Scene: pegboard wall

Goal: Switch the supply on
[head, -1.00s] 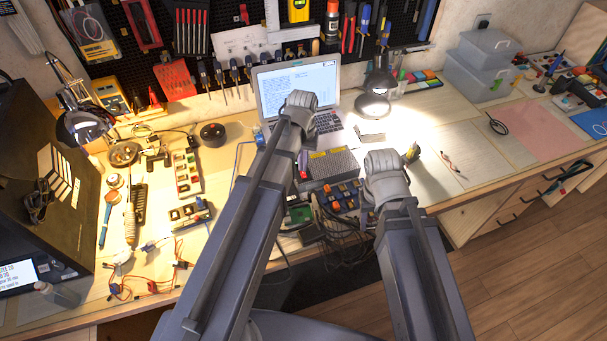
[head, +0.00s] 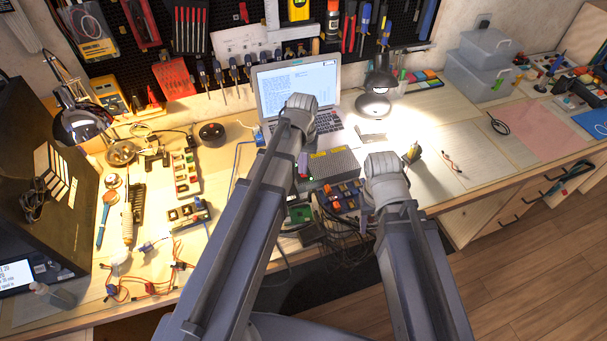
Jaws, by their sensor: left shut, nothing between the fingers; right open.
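The supply (head: 337,164) is a grey perforated metal box with yellow labels on top, lying on the bench in front of the laptop. My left arm crosses its left end, so its switch cannot be made out. My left gripper (head: 303,168) is shut and empty at that left end, mostly hidden behind its own arm. Contact with the supply cannot be told. A small red and a small green spot show there. My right gripper (head: 412,154) is open, to the right of the supply and apart from it, largely hidden by its wrist.
An open laptop (head: 296,88) stands behind the supply, with a desk lamp (head: 374,104) to its right. Terminal blocks and dark cables (head: 345,196) lie in front. Power strips (head: 187,174) and tools are on the left. The bench is clearer on the right.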

